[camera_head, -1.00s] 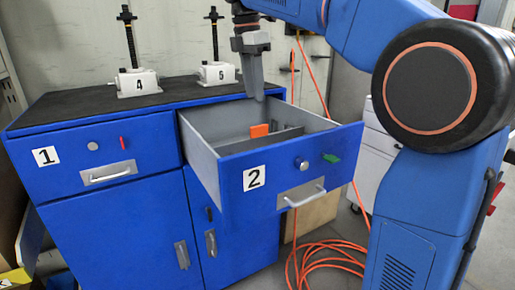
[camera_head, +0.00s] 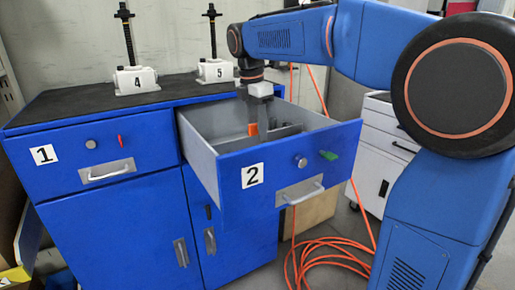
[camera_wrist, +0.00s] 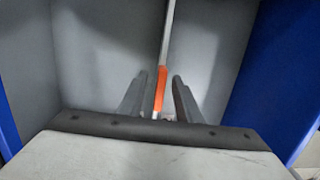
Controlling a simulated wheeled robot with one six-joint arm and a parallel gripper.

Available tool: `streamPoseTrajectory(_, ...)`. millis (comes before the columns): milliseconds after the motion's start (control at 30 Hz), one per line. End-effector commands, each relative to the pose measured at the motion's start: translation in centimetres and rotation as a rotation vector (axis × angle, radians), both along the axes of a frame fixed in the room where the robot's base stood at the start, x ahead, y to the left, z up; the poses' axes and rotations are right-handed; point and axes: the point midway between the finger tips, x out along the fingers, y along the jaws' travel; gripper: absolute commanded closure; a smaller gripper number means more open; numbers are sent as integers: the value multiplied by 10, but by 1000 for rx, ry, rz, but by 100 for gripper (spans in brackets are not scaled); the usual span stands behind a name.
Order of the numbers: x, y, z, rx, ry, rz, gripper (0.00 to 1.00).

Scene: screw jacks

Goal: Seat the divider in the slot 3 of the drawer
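The drawer (camera_head: 225,190) marked 2 is pulled open. The grey divider (camera_head: 288,130) with an orange tab (camera_head: 252,129) is inside it; in the wrist view the divider (camera_wrist: 168,35) runs away from me as a thin strip. My gripper (camera_head: 265,125) points down into the drawer. In the wrist view its two fingers (camera_wrist: 160,98) stand on either side of the orange tab, with gaps showing, so it is open around the tab. The slots and the divider's lower edge cannot be made out.
Two white screw jacks, marked 4 (camera_head: 135,80) and 5 (camera_head: 214,71), stand on the black cabinet top (camera_head: 75,103). Drawer 1 (camera_head: 150,143) is shut. An orange hose (camera_head: 335,258) lies coiled on the floor.

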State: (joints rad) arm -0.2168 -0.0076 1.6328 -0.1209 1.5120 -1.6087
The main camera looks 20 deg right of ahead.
Motion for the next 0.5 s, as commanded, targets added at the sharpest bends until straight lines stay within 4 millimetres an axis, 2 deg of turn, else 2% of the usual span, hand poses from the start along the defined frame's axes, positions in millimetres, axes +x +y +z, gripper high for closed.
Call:
streamPoseTrajectory(200,0,-3,-24,-1,0,0,69)
streamPoseTrajectory(467,1,-3,-27,-1,-1,0,69)
streamPoseTrajectory(500,1,-3,-27,-1,-1,0,71)
